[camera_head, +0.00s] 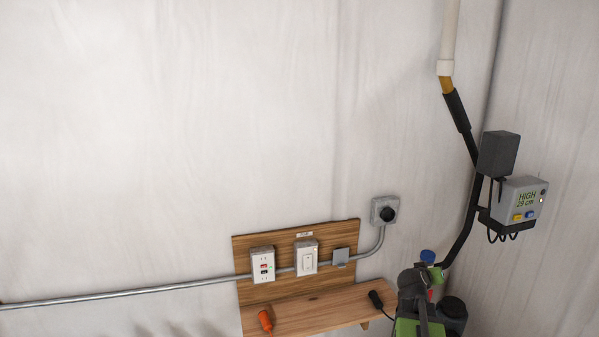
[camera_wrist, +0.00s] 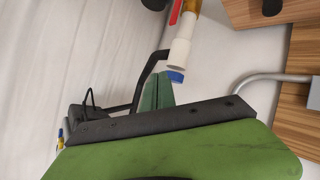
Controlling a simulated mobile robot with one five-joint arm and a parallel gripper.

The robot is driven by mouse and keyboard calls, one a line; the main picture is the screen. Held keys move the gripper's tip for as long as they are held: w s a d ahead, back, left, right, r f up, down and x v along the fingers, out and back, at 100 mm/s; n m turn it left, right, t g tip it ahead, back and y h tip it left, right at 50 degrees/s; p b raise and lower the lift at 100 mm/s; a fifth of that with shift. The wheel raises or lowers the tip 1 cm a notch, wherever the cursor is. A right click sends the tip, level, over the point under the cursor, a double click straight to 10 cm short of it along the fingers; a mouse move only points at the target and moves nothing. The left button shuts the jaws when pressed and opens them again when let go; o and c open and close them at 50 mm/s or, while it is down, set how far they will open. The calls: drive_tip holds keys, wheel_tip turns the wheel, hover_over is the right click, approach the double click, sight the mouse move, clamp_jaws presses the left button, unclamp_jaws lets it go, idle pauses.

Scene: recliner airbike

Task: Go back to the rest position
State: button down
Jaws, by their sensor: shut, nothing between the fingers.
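My gripper (camera_wrist: 157,84) shows in the wrist view as two green fingers standing up from a dark bar. The fingers are together with nothing between them. The larger green body (camera_wrist: 185,155) of my own arm fills the lower part of that view. A blue cap (camera_wrist: 175,77) on a white pipe end (camera_wrist: 180,52) appears just right of the fingertips; I cannot tell whether they touch. In the head view a blue cap (camera_head: 428,256) shows at the lower right, among dark and green parts. My fingertips cannot be made out clearly there.
A wooden panel (camera_head: 245,250) with outlets and a shelf (camera_head: 310,309) is on the wall. An orange item (camera_head: 265,320) and a black-handled item (camera_head: 377,301) lie on the shelf. A grey display box (camera_head: 519,203) hangs at right.

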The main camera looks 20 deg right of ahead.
drive_tip(key=w+a+f+g+y+b, duration=0.1)
drive_tip(key=a+f+y, duration=0.1)
drive_tip(key=a+f, duration=0.35)
drive_tip(key=a+f+n+g+y+b, duration=0.1)
drive_tip(key=a+f, duration=0.2)
drive_tip(key=a, duration=0.6)
drive_tip(key=w+a+f+y+b, duration=0.1)
drive_tip(key=a+f+y, duration=0.1)
drive_tip(key=a+f, duration=0.35)
drive_tip(key=s+a+f+n+g+y+b, duration=0.1)
drive_tip(key=s+a, duration=0.2)
drive_tip(key=a, duration=0.5)
drive_tip(key=s+a+f+n+g+y+b, duration=0.1)
drive_tip(key=s+a+f+g+y, duration=0.1)
drive_tip(key=a, duration=0.7)
drive_tip(key=s+a+f+n+g+y, duration=0.2)
drive_tip(key=s+a, duration=0.1)
drive_tip(key=a, duration=0.6)
drive_tip(key=shift+s+f+b, duration=0.15)
drive_tip(key=shift+s+b, duration=0.15)
drive_tip(key=shift+b, duration=0.1)
